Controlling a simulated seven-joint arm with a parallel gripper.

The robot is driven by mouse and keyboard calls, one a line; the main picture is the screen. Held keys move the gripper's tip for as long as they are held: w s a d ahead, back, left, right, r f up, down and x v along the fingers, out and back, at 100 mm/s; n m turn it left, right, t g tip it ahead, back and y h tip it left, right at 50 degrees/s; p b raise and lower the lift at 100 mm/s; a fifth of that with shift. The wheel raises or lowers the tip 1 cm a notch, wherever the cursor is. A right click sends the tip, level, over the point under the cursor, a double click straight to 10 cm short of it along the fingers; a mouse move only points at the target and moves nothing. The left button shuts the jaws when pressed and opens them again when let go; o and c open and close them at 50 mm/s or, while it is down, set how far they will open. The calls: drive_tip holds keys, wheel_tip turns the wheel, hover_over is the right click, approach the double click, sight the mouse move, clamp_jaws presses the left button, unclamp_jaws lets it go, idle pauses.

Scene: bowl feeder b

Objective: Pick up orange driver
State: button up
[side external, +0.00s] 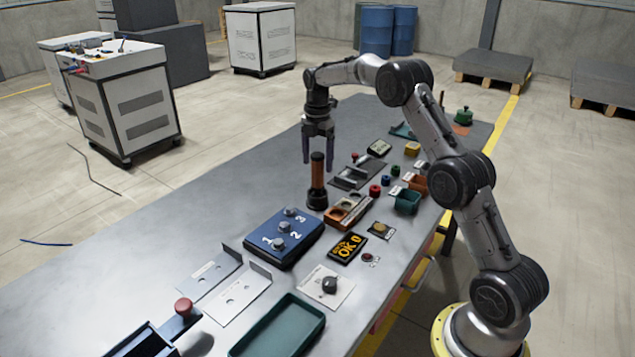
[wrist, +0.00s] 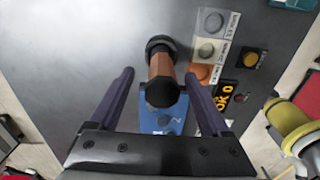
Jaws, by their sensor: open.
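The orange driver (side external: 317,172) stands upright on the table, with an orange-brown handle and a black base. In the wrist view the driver (wrist: 161,69) shows from above, its dark top end nearest the camera. My gripper (side external: 319,161) is directly above and around the driver's upper end in the side view. In the wrist view my gripper (wrist: 161,85) is open, one finger on each side of the driver, with a visible gap on both sides. The driver looks untouched.
A blue numbered block (side external: 284,238) lies in front of the driver. An orange tray with round recesses (side external: 335,216) is close on its right. A black OK display (side external: 347,247), a green tray (side external: 279,327) and several small parts are around. The table (side external: 225,190) is bare on the left.

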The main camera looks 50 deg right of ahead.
sight(317, 176)
drive_tip(key=shift+s+a+f, duration=0.1)
drive_tip(key=shift+f, duration=1.3)
drive_tip(key=shift+s+a+f, duration=0.1)
drive_tip(key=shift+f, duration=1.3)
clamp_jaws()
drive_tip(key=shift+w+r, duration=0.1)
drive_tip(key=shift+r, duration=0.05)
